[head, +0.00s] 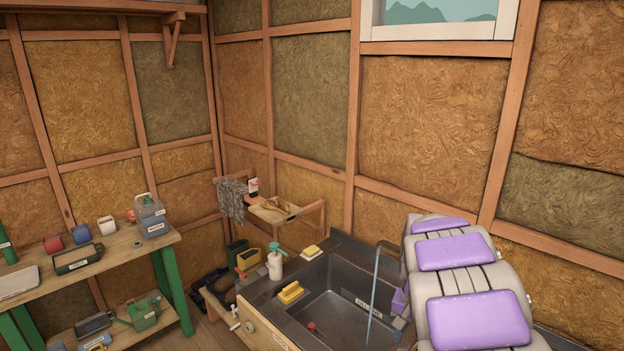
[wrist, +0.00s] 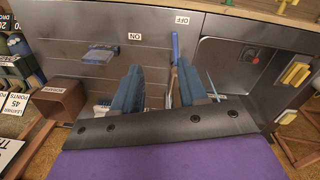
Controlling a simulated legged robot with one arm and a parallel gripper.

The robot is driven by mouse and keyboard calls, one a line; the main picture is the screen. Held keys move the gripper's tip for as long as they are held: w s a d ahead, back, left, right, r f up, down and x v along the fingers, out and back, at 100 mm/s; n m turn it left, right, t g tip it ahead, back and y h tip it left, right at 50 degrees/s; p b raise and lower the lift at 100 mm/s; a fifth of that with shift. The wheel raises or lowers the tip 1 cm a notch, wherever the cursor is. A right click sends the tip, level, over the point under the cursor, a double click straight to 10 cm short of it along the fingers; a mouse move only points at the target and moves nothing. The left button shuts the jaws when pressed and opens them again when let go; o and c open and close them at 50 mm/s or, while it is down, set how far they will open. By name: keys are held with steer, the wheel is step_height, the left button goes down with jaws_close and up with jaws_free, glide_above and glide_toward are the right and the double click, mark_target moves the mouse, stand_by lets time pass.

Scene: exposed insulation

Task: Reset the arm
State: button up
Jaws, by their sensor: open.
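My arm (head: 470,270) is at the right of the head view, grey with purple pads, in front of the sink unit. My gripper is not visible in the head view. In the wrist view my gripper (wrist: 160,88) has two blue fingers spread apart, with nothing visibly held between them. Beyond the fingers is a dark grey panel with an OFF label (wrist: 182,20) and another label (wrist: 135,37), both appearing upside down. A thin blue lever or rod (wrist: 175,48) shows just beyond the fingers; I cannot tell whether they touch.
A metal sink (head: 335,310) stands beside my arm, with a yellow sponge (head: 290,292) and pump bottle (head: 275,264) on its edge. A wooden bench (head: 120,250) with jugs and cans is at left.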

steer(key=s+a+r+n, duration=0.1)
steer(key=s+a+r, duration=0.1)
steer(key=s, duration=0.7)
steer(key=s+a+r+n+b, duration=0.1)
steer(key=s+a+r, duration=0.1)
steer(key=s, duration=0.7)
steer(key=shift+a+r+g, duration=0.3)
steer(key=shift+a+g, duration=0.1)
steer(key=shift+a, duration=0.4)
steer(key=shift+o, duration=0.2)
steer(key=s+a+f+n, duration=0.1)
steer(key=s+a+n, duration=0.1)
steer(key=s, duration=0.6)
steer(key=s+a+f+n+b, duration=0.1)
steer(key=s+a+n, duration=0.1)
steer(key=s, duration=0.7)
steer(key=shift+f+g, duration=0.2)
steer(key=shift+g, duration=0.2)
steer(key=shift+w, duration=0.1)
